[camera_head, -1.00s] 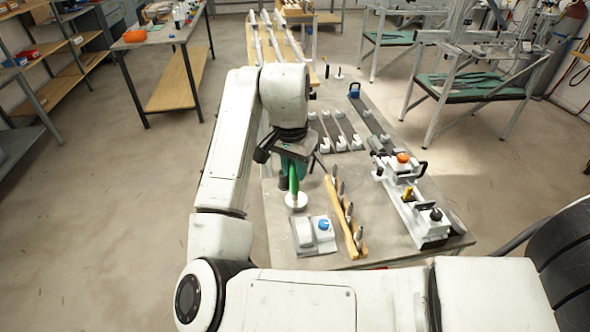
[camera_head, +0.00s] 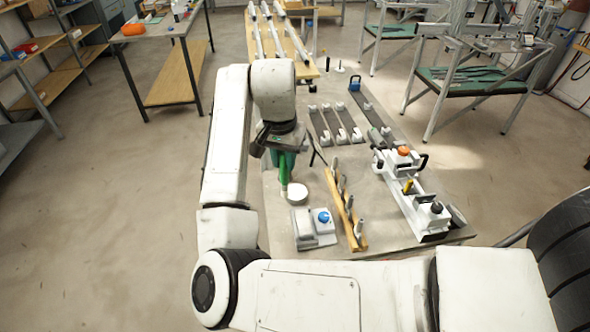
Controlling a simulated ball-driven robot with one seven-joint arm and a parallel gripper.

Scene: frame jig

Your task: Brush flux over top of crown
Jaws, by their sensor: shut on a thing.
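My gripper (camera_head: 284,145) points down over the left side of the workbench (camera_head: 390,225). It is shut on a brush with a green handle (camera_head: 283,170), held roughly upright. The brush's lower end is just left of a round white pot (camera_head: 297,192); whether they touch cannot be told. The bristles are too small to make out. A white jig (camera_head: 418,200) with an orange knob (camera_head: 403,151) and a yellow part (camera_head: 408,186) stands on the right of the bench. I cannot make out which part is the crown.
A wooden rack (camera_head: 346,210) with several upright pieces stands between pot and jig. A grey-white block with a blue knob (camera_head: 323,216) is in front of the pot. The bench's left edge is close to the brush.

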